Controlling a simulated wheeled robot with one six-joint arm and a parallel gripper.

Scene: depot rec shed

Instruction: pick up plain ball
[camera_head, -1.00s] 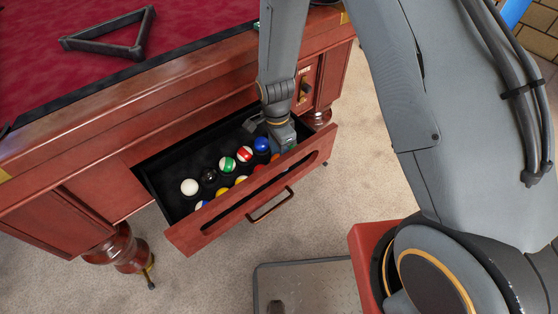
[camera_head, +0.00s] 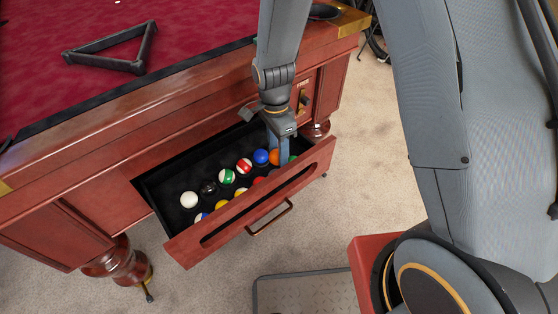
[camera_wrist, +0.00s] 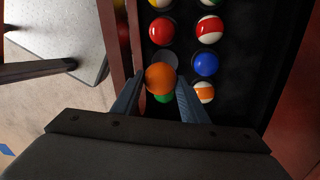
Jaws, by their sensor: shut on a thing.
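My gripper (camera_head: 276,151) is shut on a plain orange ball (camera_head: 275,158), above the right end of the open drawer (camera_head: 160,195). In the wrist view the orange ball (camera_wrist: 160,76) sits between my two fingertips (camera_wrist: 159,88) and looks closer than the other balls. A round empty spot (camera_wrist: 166,58) shows just beyond it. A green ball (camera_wrist: 163,98) is partly hidden beneath it. A plain blue ball (camera_wrist: 206,64) and an orange-striped ball (camera_wrist: 204,92) lie beside it to the right. A plain red ball (camera_wrist: 162,31) lies farther along.
Several other balls lie in rows in the drawer, including a white ball (camera_head: 189,200) and a green-striped ball (camera_head: 226,176). The drawer front has a handle (camera_head: 270,216). The pool table (camera_head: 60,50) rises behind, with a black triangle rack (camera_head: 112,48) on its cloth.

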